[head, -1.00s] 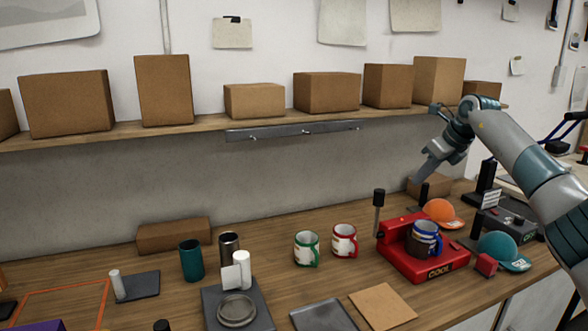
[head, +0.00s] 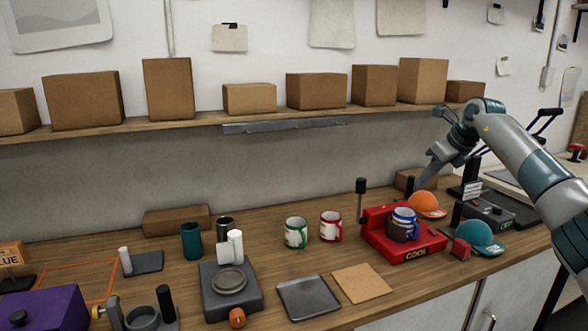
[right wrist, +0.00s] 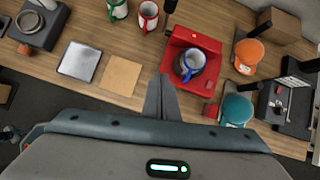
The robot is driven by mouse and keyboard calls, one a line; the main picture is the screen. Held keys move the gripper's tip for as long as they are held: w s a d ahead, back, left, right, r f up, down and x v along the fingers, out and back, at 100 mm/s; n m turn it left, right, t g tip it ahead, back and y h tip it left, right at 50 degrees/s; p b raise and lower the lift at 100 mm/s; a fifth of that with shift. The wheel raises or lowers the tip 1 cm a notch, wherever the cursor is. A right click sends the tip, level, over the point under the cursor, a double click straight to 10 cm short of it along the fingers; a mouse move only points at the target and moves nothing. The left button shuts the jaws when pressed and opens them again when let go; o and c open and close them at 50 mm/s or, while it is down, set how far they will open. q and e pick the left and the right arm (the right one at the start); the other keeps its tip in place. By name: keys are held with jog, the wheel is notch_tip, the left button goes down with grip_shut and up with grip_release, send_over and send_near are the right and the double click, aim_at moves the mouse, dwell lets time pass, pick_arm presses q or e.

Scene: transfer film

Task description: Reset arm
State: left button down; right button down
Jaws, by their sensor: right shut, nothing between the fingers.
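My right gripper (head: 432,176) is raised above the right part of the workbench in the head view, below the shelf. Its fingers are shut and hold nothing; they also show together in the right wrist view (right wrist: 161,97). It is apart from the red press (head: 376,240) with a dark lever, in which a blue-rimmed mug (head: 403,224) sits. In the right wrist view the fingertips overlap the picture of the bench left of the red press (right wrist: 194,42). My left gripper is not in view.
An orange cap (head: 425,203) and a teal cap (head: 477,236) lie right of the press. Green (head: 295,233) and red (head: 331,227) mugs stand left of it. A grey tray (head: 308,298) and a brown board (head: 361,283) lie in front. Boxes line the shelf (head: 200,126) above.

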jog(key=a+f+t+y, duration=0.1)
jog(key=a+f+y, duration=0.3)
jog(key=a, duration=0.7)
jog(key=a+f+t+y, duration=0.1)
jog(key=a+f+y, duration=0.35)
jog(key=a, duration=0.65)
jog(key=s+a+f+m+t+y, duration=0.2)
jog(key=s+a+m+t+y, duration=0.2)
jog(key=s+a+m+t, duration=0.25)
jog(key=s+d+f+m+h, duration=0.75)
jog(key=s+f+m, duration=0.25)
jog(key=f+m, duration=0.3)
jog(key=s+d+f+m+h, duration=0.7)
jog(key=s+f+m+h, duration=0.3)
jog(key=m, duration=0.5)
jog(key=s+f+m+g+y, duration=0.1)
jog(key=s+f+m+g, duration=0.4)
jog(key=s, duration=1.3)
jog(key=s+f+m+g+y, duration=0.1)
jog(key=s+f+g, duration=0.65)
jog(key=s, duration=1.05)
notch_tip(320, 180, down, 29)
jog(key=s+d+f, duration=0.2)
jog(key=s+f, duration=0.7)
jog(key=s+d+f+g, duration=0.1)
jog(key=s+d+f, duration=0.1)
jog(key=s+f, duration=0.7)
jog(key=shift+s+f, duration=0.15)
jog(key=shift+s, duration=0.1)
